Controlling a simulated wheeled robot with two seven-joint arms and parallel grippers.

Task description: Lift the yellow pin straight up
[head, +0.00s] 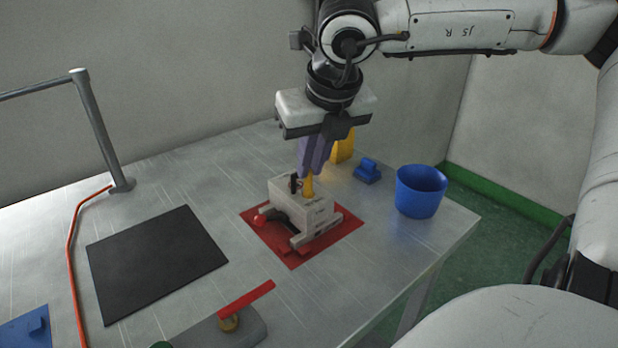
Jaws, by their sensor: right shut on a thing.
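The yellow pin (309,187) stands upright at the top of a light grey block-shaped mould (318,211). The mould sits on a red mat (345,226) on the metal table. My right gripper (311,174) points straight down above the mould, its purple fingers shut on the upper part of the pin. The fingers hide the pin's top. Whether the pin's lower end is still inside the mould cannot be told. My left gripper is not in view.
A blue cup (421,192), a small blue part (367,171) and a yellow object (343,147) stand right of and behind the mould. A black mat (155,262) lies left. A red-handled device (246,299) is at the front. A metal rail (100,130) stands at the left.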

